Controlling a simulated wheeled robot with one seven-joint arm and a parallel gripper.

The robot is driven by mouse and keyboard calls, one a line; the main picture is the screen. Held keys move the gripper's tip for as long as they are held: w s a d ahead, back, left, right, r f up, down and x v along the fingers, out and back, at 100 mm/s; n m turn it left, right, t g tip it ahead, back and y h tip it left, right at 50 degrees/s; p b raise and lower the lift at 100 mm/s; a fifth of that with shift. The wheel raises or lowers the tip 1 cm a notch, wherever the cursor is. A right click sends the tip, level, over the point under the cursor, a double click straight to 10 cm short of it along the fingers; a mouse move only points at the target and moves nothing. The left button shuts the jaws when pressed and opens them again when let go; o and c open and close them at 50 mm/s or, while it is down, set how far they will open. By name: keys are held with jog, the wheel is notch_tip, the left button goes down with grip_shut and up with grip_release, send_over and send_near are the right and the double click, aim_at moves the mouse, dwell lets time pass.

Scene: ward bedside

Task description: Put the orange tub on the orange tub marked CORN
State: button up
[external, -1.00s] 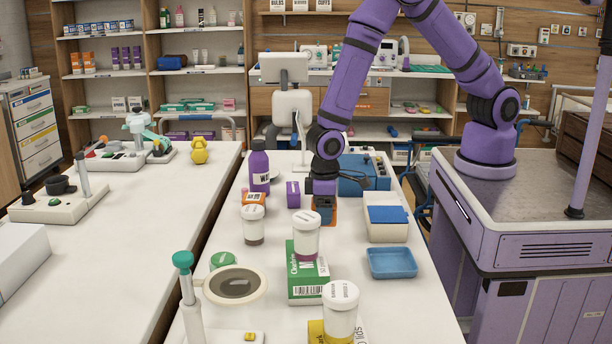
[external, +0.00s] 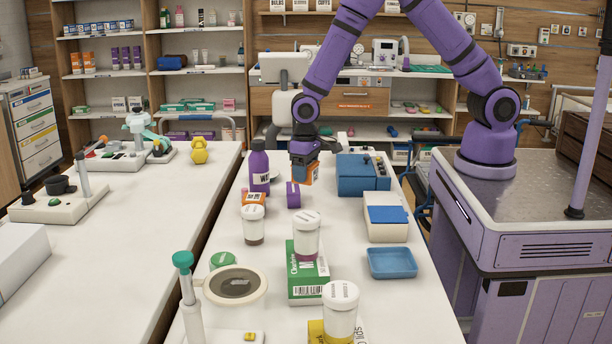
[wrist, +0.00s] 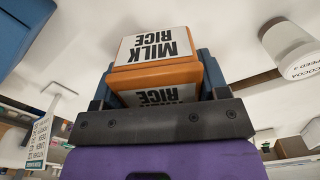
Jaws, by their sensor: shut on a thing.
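My gripper (external: 303,172) is shut on an orange tub (external: 313,175) and holds it above the far part of the white table. In the wrist view this orange tub (wrist: 155,76) sits between the fingers, and its white label reads MILK RICE. Another orange tub (external: 254,198) stands on the table to the left and nearer the camera, behind a white-lidded jar. Its lettering is too small to read, so I cannot confirm CORN.
A purple bottle (external: 260,168) and a small purple box (external: 293,195) stand close to the standing orange tub. A white-lidded jar (external: 253,224) partly covers its front. A blue device (external: 362,176) is right of my gripper. The table between the box and the white-and-blue container (external: 386,224) is clear.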

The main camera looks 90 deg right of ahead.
send_over(254, 197)
jog(key=shift+w+d+f, duration=0.1)
jog(key=shift+w+f, duration=0.05)
jog(key=shift+f, duration=2.3)
jog(key=shift+f, duration=0.1)
jog(key=o, duration=1)
